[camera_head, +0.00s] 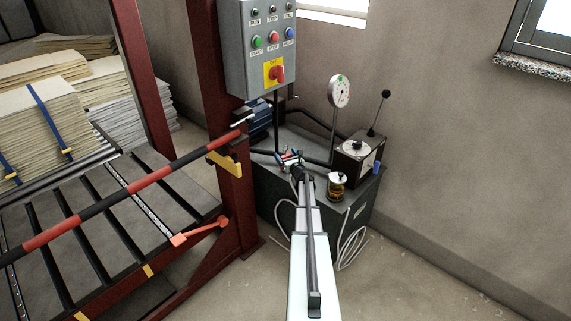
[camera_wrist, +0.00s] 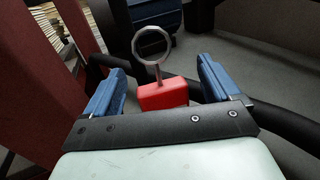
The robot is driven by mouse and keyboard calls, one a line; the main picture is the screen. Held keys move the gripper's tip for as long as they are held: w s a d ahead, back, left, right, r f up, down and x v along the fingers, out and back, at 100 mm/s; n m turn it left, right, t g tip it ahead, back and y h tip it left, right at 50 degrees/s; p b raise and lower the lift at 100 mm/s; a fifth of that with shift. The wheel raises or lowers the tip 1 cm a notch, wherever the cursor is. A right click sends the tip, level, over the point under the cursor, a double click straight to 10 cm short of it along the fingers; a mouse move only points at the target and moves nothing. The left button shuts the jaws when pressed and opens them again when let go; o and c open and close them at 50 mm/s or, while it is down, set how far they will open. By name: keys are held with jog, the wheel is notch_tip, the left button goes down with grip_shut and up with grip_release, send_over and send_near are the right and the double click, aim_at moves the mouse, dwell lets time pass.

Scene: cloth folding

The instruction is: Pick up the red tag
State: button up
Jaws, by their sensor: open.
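The red tag (camera_wrist: 163,95) shows in the wrist view as a small red block with a grey metal ring standing up from it. It sits between the two blue fingers of my gripper (camera_wrist: 163,92), with a gap on each side. The gripper is open, and neither finger appears to touch the tag. The dark front plate of my gripper hides the tag's lower edge. In the head view my gripper (camera_head: 289,160) is above the dark machine cabinet (camera_head: 275,190); a little red shows there, but the tag is too small to make out clearly.
A grey control box (camera_head: 258,45) hangs above and left of my gripper. A dark red post (camera_head: 232,190) and a red-black striped bar (camera_head: 130,188) stand to the left. A round gauge (camera_head: 339,91), an amber-filled jar (camera_head: 336,187) and a lever box (camera_head: 355,160) are to the right.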

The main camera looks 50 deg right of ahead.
jog(key=shift+w+d, duration=0.15)
jog(key=shift+w, duration=0.15)
jog(key=shift+c, duration=0.4)
jog(key=c, duration=1.2)
